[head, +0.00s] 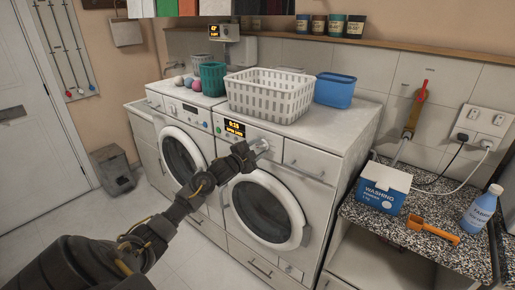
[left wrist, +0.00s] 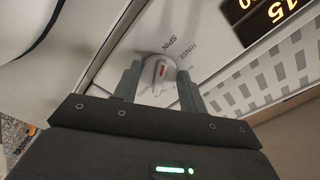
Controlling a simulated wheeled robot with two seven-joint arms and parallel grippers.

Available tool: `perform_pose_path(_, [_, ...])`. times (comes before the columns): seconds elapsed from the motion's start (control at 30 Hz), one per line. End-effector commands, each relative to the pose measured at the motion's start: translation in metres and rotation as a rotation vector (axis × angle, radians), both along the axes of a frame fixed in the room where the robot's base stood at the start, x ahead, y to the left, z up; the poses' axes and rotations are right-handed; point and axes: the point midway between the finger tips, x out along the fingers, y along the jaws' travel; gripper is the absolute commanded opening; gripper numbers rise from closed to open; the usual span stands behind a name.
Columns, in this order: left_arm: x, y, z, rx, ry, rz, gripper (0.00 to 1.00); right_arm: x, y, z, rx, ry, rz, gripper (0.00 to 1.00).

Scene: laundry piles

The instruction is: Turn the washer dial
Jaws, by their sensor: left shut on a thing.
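The washer dial (left wrist: 160,69) is a round, pale grey knob with a red mark on its grip, beside the printed words SPIN and RINSE. It sits on the control panel of the right-hand white washer (head: 222,185); the dial also shows small in the head view (head: 263,145). My left gripper (left wrist: 160,84) has one finger on each side of the dial and is shut on it. In the head view my left gripper (head: 254,150) reaches the panel, partly covering the area around the dial. The lit display (head: 235,128) reads 0:15 on its top line. My right gripper is not in view.
A white laundry basket (head: 270,95), a teal basket (head: 211,78) and a blue tub (head: 335,90) stand on the machines.

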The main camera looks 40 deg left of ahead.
Motion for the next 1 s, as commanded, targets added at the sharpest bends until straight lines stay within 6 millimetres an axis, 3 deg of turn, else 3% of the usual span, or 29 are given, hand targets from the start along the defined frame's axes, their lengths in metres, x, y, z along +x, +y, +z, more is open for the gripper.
perform_pose_path(0.47, [-0.0001,-0.0002,-0.0016,-0.012,0.002,0.000,0.19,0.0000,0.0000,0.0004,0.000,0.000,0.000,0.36])
perform_pose_path(0.5, [-0.0001,-0.0002,-0.0016,-0.012,0.002,0.000,0.47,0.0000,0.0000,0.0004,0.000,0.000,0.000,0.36])
perform_pose_path(0.6, [-0.0001,-0.0002,-0.0014,-0.012,0.002,0.000,0.60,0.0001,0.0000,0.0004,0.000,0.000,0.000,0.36])
perform_pose_path(1.0, [-0.0072,-0.0002,-0.0023,-0.009,0.001,-0.001,0.62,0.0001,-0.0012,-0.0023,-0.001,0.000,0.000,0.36])
